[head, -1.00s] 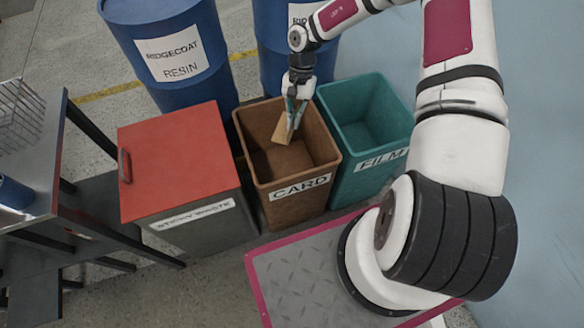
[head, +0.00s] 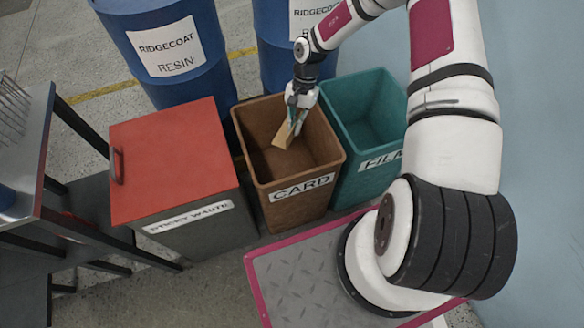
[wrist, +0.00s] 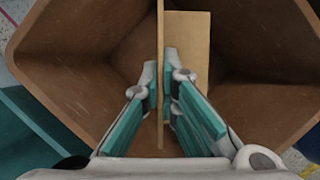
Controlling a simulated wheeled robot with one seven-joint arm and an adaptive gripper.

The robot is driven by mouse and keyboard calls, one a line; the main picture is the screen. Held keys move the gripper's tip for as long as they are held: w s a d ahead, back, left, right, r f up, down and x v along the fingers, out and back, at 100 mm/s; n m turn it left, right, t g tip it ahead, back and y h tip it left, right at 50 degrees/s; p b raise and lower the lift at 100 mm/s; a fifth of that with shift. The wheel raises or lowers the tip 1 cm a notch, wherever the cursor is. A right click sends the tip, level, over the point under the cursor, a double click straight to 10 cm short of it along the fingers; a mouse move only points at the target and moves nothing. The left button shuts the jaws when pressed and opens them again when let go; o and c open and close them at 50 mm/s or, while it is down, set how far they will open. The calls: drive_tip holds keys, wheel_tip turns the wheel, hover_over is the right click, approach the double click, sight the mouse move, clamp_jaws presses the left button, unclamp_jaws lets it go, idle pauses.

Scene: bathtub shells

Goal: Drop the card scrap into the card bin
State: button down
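The card scrap (head: 284,136) is a tan, folded-looking piece of card. In the wrist view, one panel of the card scrap (wrist: 190,38) faces the camera and another is seen edge-on between the fingers. My gripper (head: 293,127) has teal fingers and is shut on the scrap; it also shows in the wrist view (wrist: 160,100). The card bin (head: 287,203) is brown, open-topped and labelled CARD. The gripper and scrap are over its opening, with the bin walls (wrist: 70,75) around them in the wrist view. How deep the scrap hangs is hard to tell.
Blue resin drums (head: 168,50) stand behind. A dark metal table (head: 35,150) is at the far left.

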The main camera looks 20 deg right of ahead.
drive_tip(key=c, duration=1.7)
unclamp_jaws()
drive_tip(key=v, duration=1.2)
